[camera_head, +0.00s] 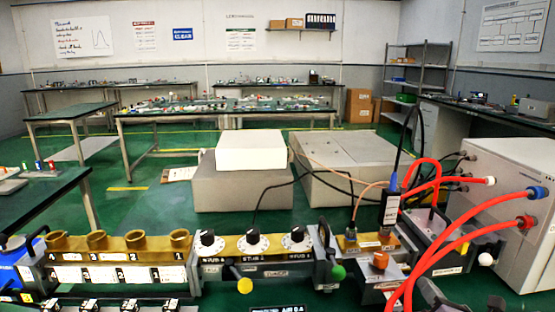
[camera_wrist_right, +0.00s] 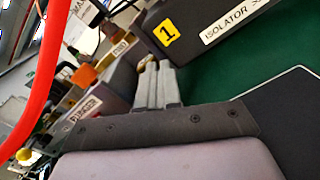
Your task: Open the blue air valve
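My right gripper (camera_wrist_right: 158,72) shows in the right wrist view, its two grey fingers close together with nothing clearly between them. Its tips are beside a dark box labelled ISOLATOR (camera_wrist_right: 212,25). In the head view I cannot clearly separate the right gripper from the dark parts at the bottom right. No handle there can be identified for certain as the blue air valve. A blue fitting (camera_head: 537,192) sits on the end of a red hose at the grey box on the right. A red fitting (camera_head: 525,222) is just below it. My left gripper is not in view.
Red hoses (camera_head: 435,255) arch across the right side and one crosses the wrist view (camera_wrist_right: 42,75) close by. A yellow knob (camera_head: 245,285), a green knob (camera_head: 338,272) and an orange knob (camera_head: 380,260) stick out of the front panels. The green floor beyond has free room.

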